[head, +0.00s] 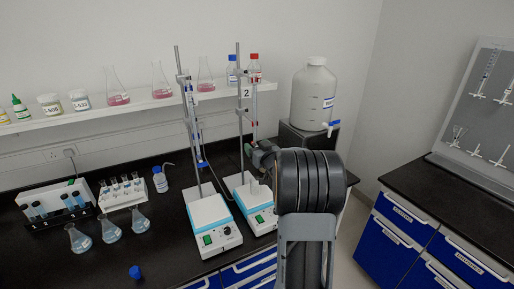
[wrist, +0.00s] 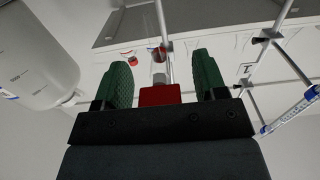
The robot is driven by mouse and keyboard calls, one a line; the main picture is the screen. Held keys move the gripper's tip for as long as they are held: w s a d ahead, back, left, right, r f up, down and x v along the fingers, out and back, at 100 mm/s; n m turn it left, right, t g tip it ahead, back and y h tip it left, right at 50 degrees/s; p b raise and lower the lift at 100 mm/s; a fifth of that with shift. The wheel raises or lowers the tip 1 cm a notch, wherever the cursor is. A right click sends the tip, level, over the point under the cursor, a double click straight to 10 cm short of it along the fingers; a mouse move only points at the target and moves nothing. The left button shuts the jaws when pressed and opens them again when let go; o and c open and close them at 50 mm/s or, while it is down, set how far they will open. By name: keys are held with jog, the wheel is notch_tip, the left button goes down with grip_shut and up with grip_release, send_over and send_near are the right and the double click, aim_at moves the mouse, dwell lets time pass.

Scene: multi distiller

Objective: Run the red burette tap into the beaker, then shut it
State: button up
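The red tap (wrist: 160,95) shows in the wrist view between the two green fingertips of my gripper (wrist: 164,85). The gripper is open around it, with a narrow gap on the left and a wider one on the right. In the head view my gripper (head: 249,150) is at the right-hand stand (head: 239,80), marked 2, beside its burette (head: 254,103). My arm hides part of this area. A small pale vessel, perhaps the beaker (head: 254,186), stands on the right hotplate (head: 262,217), partly hidden; its liquid level cannot be told.
The left stand (head: 181,85) holds a blue-tapped burette (head: 196,125) over the left hotplate (head: 210,212). A large white carboy (head: 313,95) stands behind on the right. Flasks (head: 112,230) and tube racks (head: 122,193) are at left. Front centre-left bench is mostly clear.

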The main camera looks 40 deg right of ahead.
jog(key=c, duration=0.9)
jog(key=shift+r+m+p, duration=0.2)
jog(key=shift+m+p, duration=0.65)
jog(key=shift+m, duration=0.05)
jog(key=shift+f+m+p, duration=0.2)
jog(key=shift+m+p, duration=0.15)
jog(key=shift+m, duration=0.45)
jog(key=shift+r+m+p, duration=0.15)
jog(key=shift+m+p, duration=0.25)
jog(key=shift+p, duration=0.05)
jog(key=shift+o, duration=0.4)
jog(key=m+p, duration=0.1)
jog(key=m, duration=0.1)
jog(key=shift+m, duration=0.4)
